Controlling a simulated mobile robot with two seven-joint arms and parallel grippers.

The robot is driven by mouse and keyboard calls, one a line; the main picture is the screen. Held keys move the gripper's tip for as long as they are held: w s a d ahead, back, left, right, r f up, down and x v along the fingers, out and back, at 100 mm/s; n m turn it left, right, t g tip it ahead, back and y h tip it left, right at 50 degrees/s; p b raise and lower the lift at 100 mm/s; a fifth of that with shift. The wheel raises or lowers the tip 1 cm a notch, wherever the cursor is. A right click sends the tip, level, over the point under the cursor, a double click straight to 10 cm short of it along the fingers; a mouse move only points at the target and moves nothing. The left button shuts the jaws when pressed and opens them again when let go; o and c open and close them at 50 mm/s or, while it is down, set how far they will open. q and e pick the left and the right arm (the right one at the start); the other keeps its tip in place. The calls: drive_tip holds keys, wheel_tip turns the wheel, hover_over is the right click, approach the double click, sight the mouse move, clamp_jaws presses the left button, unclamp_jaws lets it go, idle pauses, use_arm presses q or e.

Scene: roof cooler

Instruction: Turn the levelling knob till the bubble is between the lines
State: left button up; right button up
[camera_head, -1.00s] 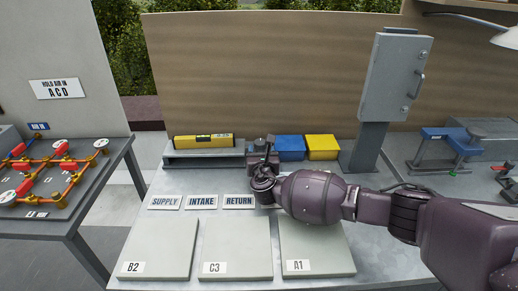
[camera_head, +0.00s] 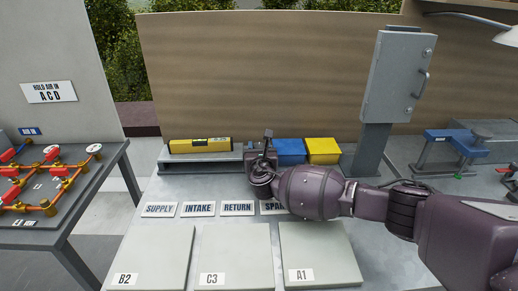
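A yellow spirit level (camera_head: 200,145) lies on a low grey stand (camera_head: 200,166) at the back of the table. Its vial is too small to tell where the bubble sits against the lines. My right gripper (camera_head: 267,143) is at the right end of the stand, with a dark finger pointing up. The levelling knob cannot be made out; the gripper covers that end of the stand. Whether the fingers are open or shut on something does not show. My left gripper is out of view.
Blue (camera_head: 290,150) and yellow (camera_head: 323,150) boxes stand just right of the gripper. A grey cabinet on a post (camera_head: 397,80) rises farther right. Labels such as SUPPLY (camera_head: 159,210) and pale plates (camera_head: 237,255) lie in front. A pipe rig (camera_head: 50,180) is at left.

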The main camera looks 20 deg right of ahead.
drive_tip(key=shift+d+n+y, duration=0.1)
drive_tip(key=shift+n+y, duration=0.4)
drive_tip(key=shift+y, duration=0.6)
drive_tip(key=shift+f+n+t, duration=0.1)
drive_tip(key=shift+n+t, duration=0.2)
drive_tip(key=o, duration=0.6)
drive_tip(key=shift+o, duration=0.2)
drive_tip(key=shift+s, duration=0.1)
